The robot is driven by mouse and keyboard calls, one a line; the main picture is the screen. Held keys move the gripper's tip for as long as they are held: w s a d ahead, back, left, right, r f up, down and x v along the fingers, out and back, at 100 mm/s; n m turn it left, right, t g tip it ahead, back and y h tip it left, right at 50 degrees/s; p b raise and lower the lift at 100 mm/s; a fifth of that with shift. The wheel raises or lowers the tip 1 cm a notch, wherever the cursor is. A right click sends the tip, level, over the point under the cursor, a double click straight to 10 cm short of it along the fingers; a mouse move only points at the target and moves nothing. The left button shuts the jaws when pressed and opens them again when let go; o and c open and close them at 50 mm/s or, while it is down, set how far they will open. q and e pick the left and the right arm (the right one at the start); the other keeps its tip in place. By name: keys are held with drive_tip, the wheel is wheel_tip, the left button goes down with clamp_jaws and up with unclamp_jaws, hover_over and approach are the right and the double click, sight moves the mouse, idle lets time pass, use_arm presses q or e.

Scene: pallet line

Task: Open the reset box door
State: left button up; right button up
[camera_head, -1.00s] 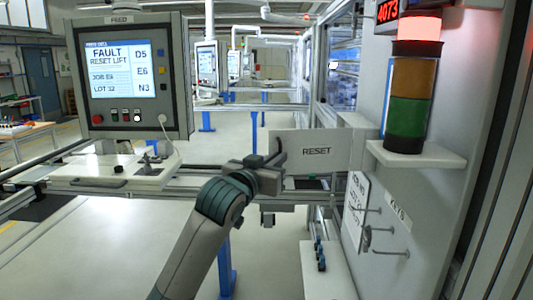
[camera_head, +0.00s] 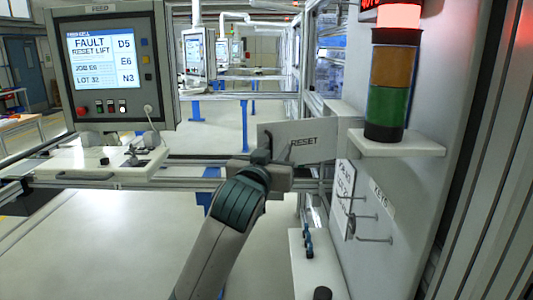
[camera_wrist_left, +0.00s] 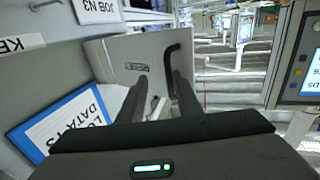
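The reset box door (camera_head: 304,142) is a grey panel marked RESET. It stands out from the reset box (camera_head: 349,138) on the right wall, swung open at a wide angle. The wrist view shows the door (camera_wrist_left: 125,52) upside down, with its black bar handle (camera_wrist_left: 169,65) near the free edge. My left gripper (camera_head: 268,163) is at that free edge, in front of the handle. In the wrist view its two fingers (camera_wrist_left: 160,85) are apart, with the handle at the inner side of the right-hand finger. My right gripper is not in view.
A lit stack light (camera_head: 391,85) stands on a shelf (camera_head: 398,149) right of the door. Key hooks (camera_head: 374,239) stick out from the wall below. A control screen (camera_head: 103,60) showing a fault stands at left. A blue-framed sheet (camera_wrist_left: 65,125) shows in the wrist view.

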use_arm(q)
drive_tip(key=shift+w+d+f, duration=0.1)
drive_tip(key=shift+f, duration=0.1)
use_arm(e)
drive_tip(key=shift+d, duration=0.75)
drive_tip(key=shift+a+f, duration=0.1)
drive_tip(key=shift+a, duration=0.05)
